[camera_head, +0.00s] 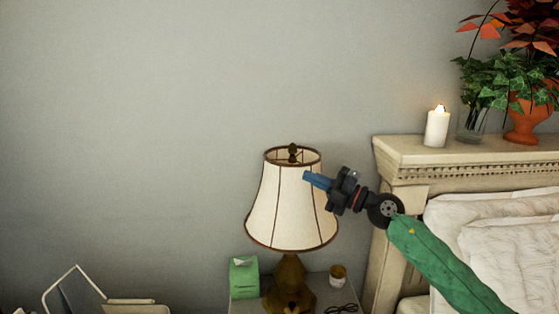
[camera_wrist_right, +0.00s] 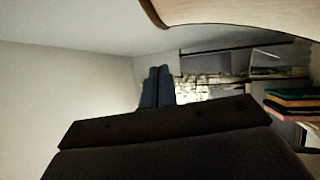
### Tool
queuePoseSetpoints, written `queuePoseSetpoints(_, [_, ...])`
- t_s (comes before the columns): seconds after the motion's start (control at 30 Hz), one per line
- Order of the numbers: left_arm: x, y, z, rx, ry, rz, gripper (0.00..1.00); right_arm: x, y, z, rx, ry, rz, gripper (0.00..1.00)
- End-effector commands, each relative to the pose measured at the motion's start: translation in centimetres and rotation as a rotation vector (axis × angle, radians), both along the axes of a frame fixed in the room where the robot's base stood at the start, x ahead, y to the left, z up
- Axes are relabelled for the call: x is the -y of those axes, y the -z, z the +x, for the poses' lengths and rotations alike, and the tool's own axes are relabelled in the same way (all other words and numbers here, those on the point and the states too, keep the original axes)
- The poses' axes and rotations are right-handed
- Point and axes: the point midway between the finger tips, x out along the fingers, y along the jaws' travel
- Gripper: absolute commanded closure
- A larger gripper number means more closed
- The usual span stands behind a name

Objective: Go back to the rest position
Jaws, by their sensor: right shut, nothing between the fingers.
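My right gripper (camera_head: 317,181) shows in the head view in front of the lampshade, with blue fingertips pointing left. Its arm, in a green sleeve, comes in from the lower right. The fingers are shut and empty; they also show side by side in the right wrist view (camera_wrist_right: 157,87). My left gripper is in neither view.
A table lamp (camera_head: 280,210) stands on a nightstand (camera_head: 342,291) beside a green tissue box (camera_head: 244,277). A bed headboard (camera_head: 400,150) with a candle (camera_head: 437,127) and a potted plant (camera_head: 527,122) is on the right. The wall at left is bare.

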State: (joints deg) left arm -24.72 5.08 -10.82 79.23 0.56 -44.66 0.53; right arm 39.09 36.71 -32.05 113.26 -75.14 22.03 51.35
Motion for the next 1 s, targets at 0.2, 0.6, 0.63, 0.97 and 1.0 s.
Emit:
queuePoseSetpoints(0.2, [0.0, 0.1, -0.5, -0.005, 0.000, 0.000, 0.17, 0.5, 2.2, -2.1, -0.071, 0.078, 0.288, 1.00])
queuePoseSetpoints(0.6, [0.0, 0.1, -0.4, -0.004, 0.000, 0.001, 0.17, 5.7, 10.1, -4.5, -0.327, 0.388, 0.703, 1.00])
queuePoseSetpoints(0.63, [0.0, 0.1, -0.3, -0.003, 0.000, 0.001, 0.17, 6.2, 10.9, -4.8, -0.352, 0.417, 0.727, 1.00])
queuePoseSetpoints(0.97, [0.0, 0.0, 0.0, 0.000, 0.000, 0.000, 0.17, 11.1, 22.4, -9.3, -0.695, 0.766, 0.896, 1.00])
queuePoseSetpoints(1.0, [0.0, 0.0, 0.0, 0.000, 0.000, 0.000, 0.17, 11.5, 24.0, -10.1, -0.742, 0.808, 0.907, 1.00])
